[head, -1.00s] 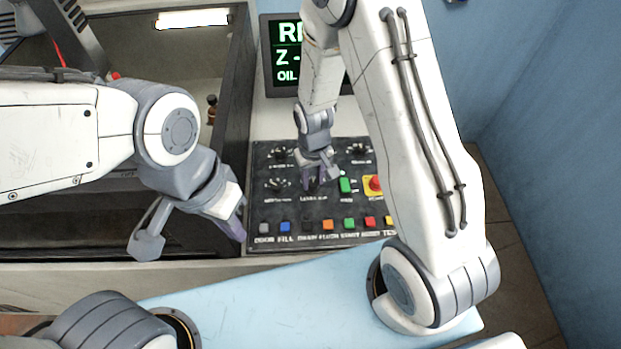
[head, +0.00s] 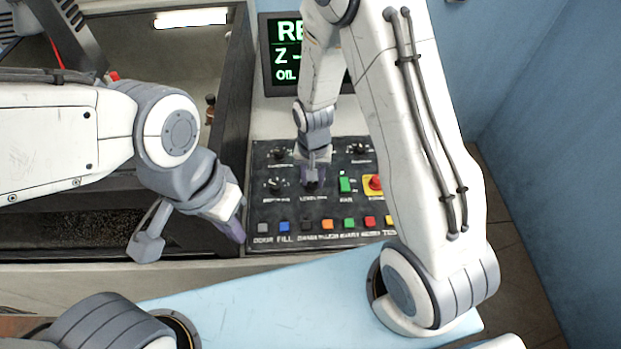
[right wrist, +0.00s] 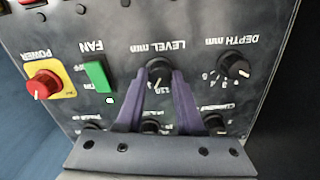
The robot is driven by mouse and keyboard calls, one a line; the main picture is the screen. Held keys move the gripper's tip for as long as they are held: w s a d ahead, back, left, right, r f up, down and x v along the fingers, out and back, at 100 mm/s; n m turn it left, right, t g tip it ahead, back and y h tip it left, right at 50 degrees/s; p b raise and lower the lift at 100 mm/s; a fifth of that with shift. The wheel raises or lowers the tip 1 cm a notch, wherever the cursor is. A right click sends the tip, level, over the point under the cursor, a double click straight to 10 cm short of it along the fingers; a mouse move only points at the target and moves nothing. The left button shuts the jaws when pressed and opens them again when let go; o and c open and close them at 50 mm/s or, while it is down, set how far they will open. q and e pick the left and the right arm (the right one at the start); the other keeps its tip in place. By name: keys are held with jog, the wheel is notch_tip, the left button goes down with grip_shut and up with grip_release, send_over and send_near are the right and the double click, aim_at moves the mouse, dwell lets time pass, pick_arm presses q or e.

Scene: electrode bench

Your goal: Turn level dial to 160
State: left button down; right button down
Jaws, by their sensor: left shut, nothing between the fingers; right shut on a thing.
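The level dial (right wrist: 158,72) is a black knob under the label LEVEL mm, which reads upside down in the right wrist view. My right gripper (right wrist: 160,80) is shut on it, with a purple finger on each side. In the head view my right gripper (head: 313,181) reaches down to the panel and mostly hides the dial. A printed number beside the dial is partly legible, but I cannot tell the exact setting. My left gripper (head: 240,232) is shut and empty, near the left edge of the panel.
The black control panel (head: 262,205) also carries a depth dial (right wrist: 234,66), a green fan switch (right wrist: 97,75), a red power knob (right wrist: 42,86) on yellow and a row of coloured buttons. A screen (head: 283,60) stands behind, partly hidden by my right arm. An open dark tank lies left.

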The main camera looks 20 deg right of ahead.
aim_at(313, 183)
jog(key=shift+s+m, duration=0.1)
jog(key=shift+m, duration=1)
jog(key=c, duration=0.5)
grip_release()
jog(key=shift+a, duration=0.1)
jog(key=shift+c, duration=0.2)
jog(key=shift+r, duration=0.1)
notch_tip(313, 183, up, 10)
jog(key=b, duration=0.1)
jog(key=shift+r+b, duration=0.15)
jog(key=shift+b, duration=0.25)
